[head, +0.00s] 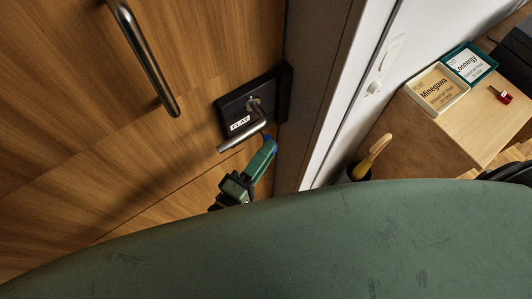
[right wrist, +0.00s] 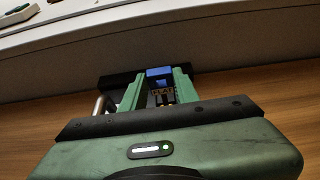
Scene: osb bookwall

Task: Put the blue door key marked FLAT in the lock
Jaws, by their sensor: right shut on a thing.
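The lock plate (head: 236,106) is a black plate on the wooden door, with a metal lever handle (head: 243,138) and a white label reading FLAT. My right gripper (head: 268,150) is just below the plate, close to the lever. It is shut on the blue door key (head: 270,140), of which only a little blue shows in the head view. In the right wrist view, the blue key (right wrist: 159,73) sits between the two green fingers, with a FLAT tag below its blue head. The key's tip and the keyhole are hidden, so I cannot tell whether they touch. My left gripper is not in view.
A long metal pull bar (head: 145,60) stands out from the door at upper left. The door frame (head: 318,95) rises close to the right of the lock. Beyond it, a wooden cabinet (head: 440,138) carries boxes marked Minegawa (head: 437,90) and Lonnergy (head: 468,64), and a small red object (head: 501,95).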

